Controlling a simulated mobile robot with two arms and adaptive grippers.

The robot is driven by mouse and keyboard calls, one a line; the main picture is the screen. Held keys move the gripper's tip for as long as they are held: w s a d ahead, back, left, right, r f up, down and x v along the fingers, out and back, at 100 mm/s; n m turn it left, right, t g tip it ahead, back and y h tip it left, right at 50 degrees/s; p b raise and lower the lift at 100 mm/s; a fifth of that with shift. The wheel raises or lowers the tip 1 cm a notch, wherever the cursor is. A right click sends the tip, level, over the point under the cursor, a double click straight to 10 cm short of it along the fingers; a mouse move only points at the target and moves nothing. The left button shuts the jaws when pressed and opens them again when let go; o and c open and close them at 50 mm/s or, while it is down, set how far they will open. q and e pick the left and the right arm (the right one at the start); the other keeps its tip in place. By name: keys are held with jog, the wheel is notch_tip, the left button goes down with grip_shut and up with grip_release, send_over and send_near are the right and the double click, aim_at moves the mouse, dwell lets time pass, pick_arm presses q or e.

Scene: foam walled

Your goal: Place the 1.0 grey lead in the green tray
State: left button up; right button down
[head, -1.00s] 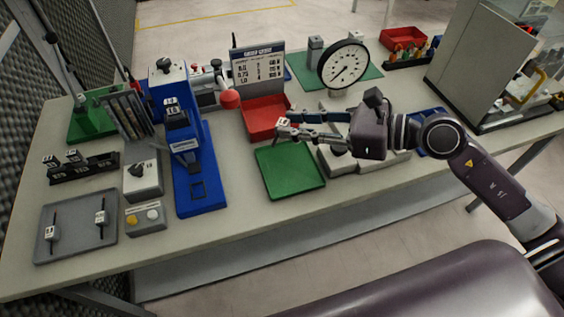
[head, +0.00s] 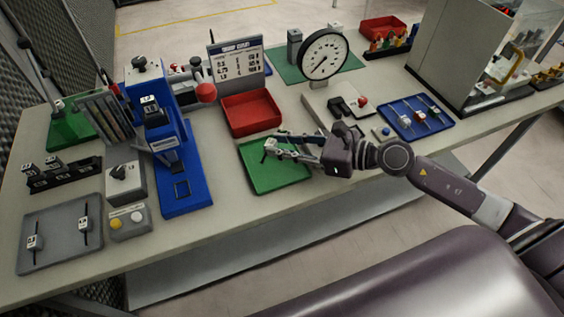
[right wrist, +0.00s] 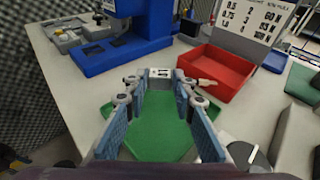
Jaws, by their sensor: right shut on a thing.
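The green tray (head: 268,180) lies on the bench in front of the red tray, and in the right wrist view the green tray (right wrist: 160,142) is under my fingers. My right gripper (head: 275,148) is over the far part of it, shut on a small grey piece with a white label (head: 270,143), taken as the grey lead. In the right wrist view the grey lead (right wrist: 160,73) sits between the fingertips, its label too small to read surely. Whether it touches the tray cannot be told. My left gripper is not in view.
A red tray (head: 250,112) stands just behind the green tray, with a sign board (head: 238,64) behind it. A blue press (head: 180,160) is to the left, a dial gauge (head: 323,55) behind right. A blue tray (head: 415,117) and grey tray (head: 60,255) hold labelled leads.

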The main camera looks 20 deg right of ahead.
aim_at(282, 168)
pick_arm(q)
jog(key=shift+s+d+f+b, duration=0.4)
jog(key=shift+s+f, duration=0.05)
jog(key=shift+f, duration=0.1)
pick_arm(e)
jog(key=shift+f, duration=3.05)
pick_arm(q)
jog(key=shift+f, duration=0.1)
pick_arm(e)
jog(key=shift+f, duration=0.1)
jog(key=shift+f, duration=0.15)
jog(key=c, duration=1.6)
grip_release()
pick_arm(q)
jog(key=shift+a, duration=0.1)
pick_arm(e)
jog(key=shift+r, duration=0.2)
